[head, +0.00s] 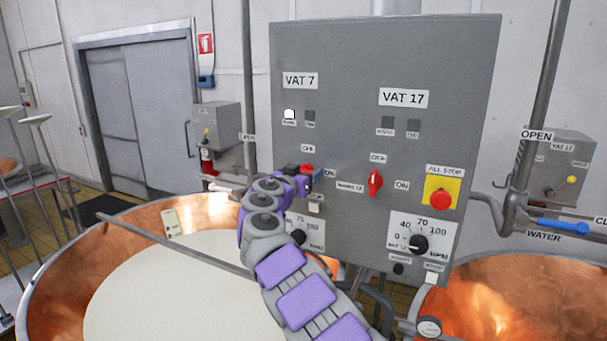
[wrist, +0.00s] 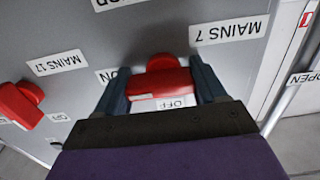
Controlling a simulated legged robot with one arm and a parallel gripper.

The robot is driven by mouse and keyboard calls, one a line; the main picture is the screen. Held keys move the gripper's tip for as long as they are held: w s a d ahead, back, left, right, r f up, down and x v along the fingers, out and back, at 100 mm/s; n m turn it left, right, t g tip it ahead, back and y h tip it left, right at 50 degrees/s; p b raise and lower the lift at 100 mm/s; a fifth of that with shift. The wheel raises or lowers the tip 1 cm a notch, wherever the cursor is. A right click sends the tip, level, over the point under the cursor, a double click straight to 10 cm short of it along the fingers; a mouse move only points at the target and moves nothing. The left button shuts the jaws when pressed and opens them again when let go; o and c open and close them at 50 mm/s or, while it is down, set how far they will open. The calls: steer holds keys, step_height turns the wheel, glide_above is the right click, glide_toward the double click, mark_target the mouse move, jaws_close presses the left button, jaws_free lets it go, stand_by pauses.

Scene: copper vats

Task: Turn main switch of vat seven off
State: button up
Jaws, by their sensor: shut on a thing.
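The grey control panel (head: 345,70) has a VAT 7 label (head: 300,81) at its upper left. The red vat seven main switch (head: 307,168) is mostly covered by my gripper (head: 304,174) in the head view. In the wrist view the red switch (wrist: 160,82) sits between the two dark fingers of my gripper (wrist: 161,88), which is shut on it. A MAINS 7 label (wrist: 228,30) and an OFF label (wrist: 176,103) show upside down around it. A small lamp (head: 289,114) under the VAT 7 label glows white.
The red vat 17 switch (head: 375,184) is to the right on the panel, upright, with a red ALL STOP button (head: 440,199) beyond it. A copper vat (head: 50,290) of pale liquid is below my arm. Another copper vat (head: 510,290) stands at lower right.

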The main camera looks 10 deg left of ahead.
steer(key=shift+a+r, duration=0.1)
steer(key=shift+a, duration=0.05)
steer(key=shift+c, duration=0.6)
steer(key=shift+n+b, duration=0.3)
steer(key=shift+b, duration=0.05)
steer(key=shift+n+b, duration=0.5)
steer(key=shift+r+n, duration=0.15)
steer(key=shift+n, duration=0.75)
steer(key=n, duration=0.1)
steer(key=n+p, duration=0.1)
steer(key=n, duration=0.3)
steer(key=shift+a+r, duration=0.15)
steer(key=shift+r, duration=0.15)
steer(key=n+p, duration=0.3)
steer(key=n, duration=0.2)
steer(key=shift+a+n, duration=0.15)
steer(key=shift+n, duration=0.25)
steer(key=n+p, duration=0.2)
steer(key=n, duration=0.1)
steer(key=shift+f+n, duration=0.3)
steer(key=shift+a+f+n, duration=0.1)
steer(key=shift+f+n, duration=0.05)
steer(key=shift+n, duration=0.15)
